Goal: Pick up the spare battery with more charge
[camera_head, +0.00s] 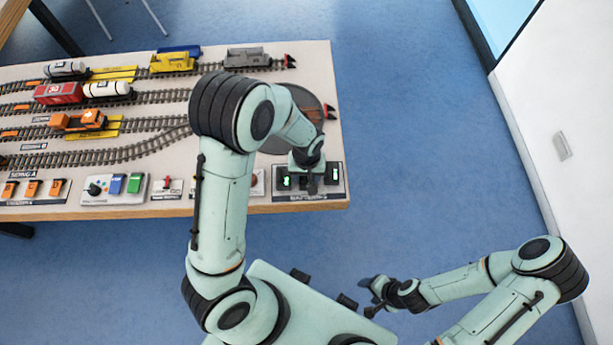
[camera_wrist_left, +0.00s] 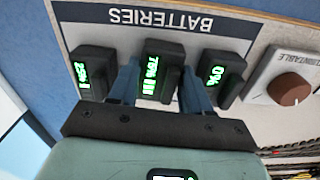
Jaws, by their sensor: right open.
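Three black batteries with green charge displays stand in a row in the left wrist view: the left one (camera_wrist_left: 92,68) reads about 25%, the middle one (camera_wrist_left: 160,60) about 75%, and the right one (camera_wrist_left: 222,70) 0%. In the head view, the battery panel (camera_head: 330,196) is at the table's front right corner, partly hidden by my left gripper (camera_head: 308,182). The two fingers of that gripper (camera_wrist_left: 160,88) are on either side of the middle battery; whether they press on it is unclear. My right gripper (camera_head: 370,296) is open and empty, away from the table.
A turntable knob (camera_wrist_left: 289,89) is right of the batteries in the wrist view. Model trains, such as a red wagon (camera_head: 58,94), stand on tracks across the table. Open floor (camera_head: 430,150) is right of the table.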

